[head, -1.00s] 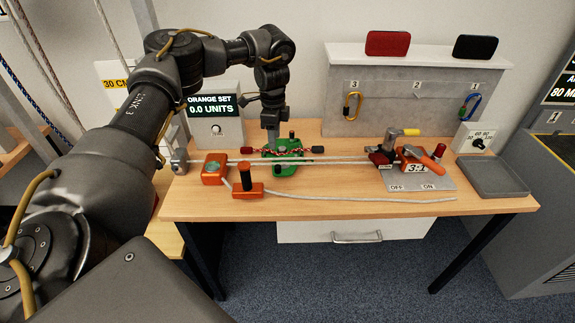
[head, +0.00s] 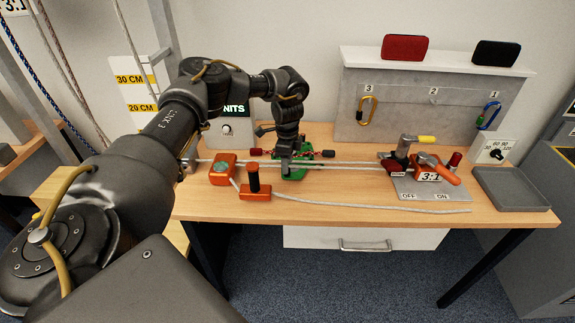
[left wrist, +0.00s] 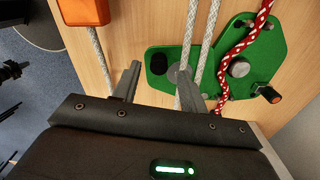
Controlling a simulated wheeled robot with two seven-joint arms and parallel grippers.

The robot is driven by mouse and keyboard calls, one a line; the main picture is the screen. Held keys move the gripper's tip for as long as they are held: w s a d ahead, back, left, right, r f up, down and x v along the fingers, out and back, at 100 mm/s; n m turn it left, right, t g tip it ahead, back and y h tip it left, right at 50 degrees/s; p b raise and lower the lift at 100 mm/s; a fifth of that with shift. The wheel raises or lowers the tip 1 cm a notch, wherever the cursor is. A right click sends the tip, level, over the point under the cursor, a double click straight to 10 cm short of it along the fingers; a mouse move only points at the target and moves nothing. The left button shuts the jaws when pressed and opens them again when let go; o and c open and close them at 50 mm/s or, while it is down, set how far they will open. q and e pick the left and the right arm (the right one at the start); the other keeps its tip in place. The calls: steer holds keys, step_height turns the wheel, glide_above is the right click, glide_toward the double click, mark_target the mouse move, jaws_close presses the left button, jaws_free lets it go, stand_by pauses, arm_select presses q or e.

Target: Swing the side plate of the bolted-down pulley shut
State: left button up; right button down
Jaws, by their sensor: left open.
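The green pulley (head: 297,174) sits on the bench top, partly hidden by my left gripper. In the left wrist view its green plates (left wrist: 273,50) carry a grey round hub, a red-tipped black knob and a red-and-white rope. A green lobe with a black knob (left wrist: 158,64) sticks out to the left; I take it for the side plate, swung out. White rope (left wrist: 193,30) crosses the green part. My left gripper (head: 287,165) points down at the pulley, open; in the wrist view its fingers (left wrist: 159,80) straddle the lobe's lower edge. Contact is unclear. My right gripper is out of view.
An orange block (head: 222,167) and an orange base with a black post (head: 255,185) stand left of the pulley. White ropes run right to the lever unit (head: 425,175). A grey tray (head: 510,188) lies at the right. The front of the bench is mostly clear.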

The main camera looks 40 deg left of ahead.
arm_select(q)
steer(key=shift+f, duration=1.25)
steer(key=shift+c, duration=0.4)
jaws_close()
